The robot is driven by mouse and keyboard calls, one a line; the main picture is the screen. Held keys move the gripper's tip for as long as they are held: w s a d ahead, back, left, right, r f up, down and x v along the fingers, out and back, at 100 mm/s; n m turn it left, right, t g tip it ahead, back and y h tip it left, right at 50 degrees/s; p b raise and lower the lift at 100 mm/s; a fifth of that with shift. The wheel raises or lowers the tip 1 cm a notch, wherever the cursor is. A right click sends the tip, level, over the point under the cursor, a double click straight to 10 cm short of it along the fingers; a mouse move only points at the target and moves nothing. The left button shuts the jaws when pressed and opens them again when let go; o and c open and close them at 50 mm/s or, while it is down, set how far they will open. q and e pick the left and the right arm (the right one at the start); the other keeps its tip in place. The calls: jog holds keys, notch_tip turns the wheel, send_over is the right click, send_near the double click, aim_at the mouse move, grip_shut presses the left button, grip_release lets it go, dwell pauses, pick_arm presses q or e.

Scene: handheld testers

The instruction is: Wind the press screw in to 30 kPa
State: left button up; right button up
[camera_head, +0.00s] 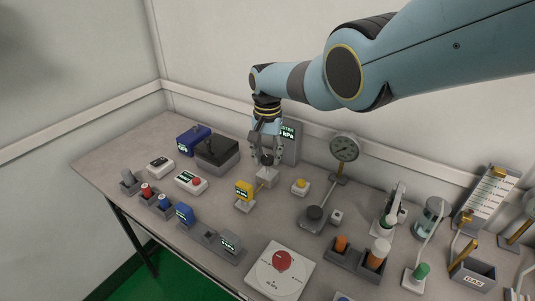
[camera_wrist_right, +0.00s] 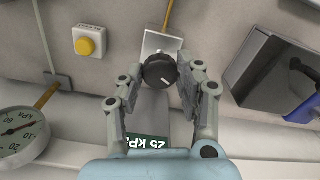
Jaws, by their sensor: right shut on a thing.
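The press screw's black knob (camera_wrist_right: 160,71) with a white pointer line sits on a pale block (camera_wrist_right: 159,43). My right gripper (camera_wrist_right: 160,80) is shut on the knob, one finger at each side; it also shows from above in the head view (camera_head: 266,156), where it hides most of the knob. A dark green display (camera_wrist_right: 147,143) behind the knob reads 25 kPa, upside down in the wrist view; the arm partly covers it in the head view (camera_head: 289,130). A round kPa dial gauge (camera_head: 344,148) stands to the right. My left gripper is in neither view.
A yellow tester (camera_head: 244,190) stands left of the press and a yellow button box (camera_head: 300,187) right of it. A dark box (camera_head: 217,152) is behind on the left. Several other instruments crowd the right side.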

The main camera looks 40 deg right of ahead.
aim_at(267, 157)
jog(key=m, duration=0.6)
jog(key=shift+w+r+m, duration=0.1)
jog(key=shift+w+m, duration=0.05)
jog(key=shift+m, duration=0.15)
jog(key=m, duration=0.5)
jog(key=shift+m, duration=0.4)
jog(key=o, duration=0.9)
jog(key=shift+r, duration=0.1)
jog(key=shift+o, duration=1.3)
notch_tip(267, 157, up, 12)
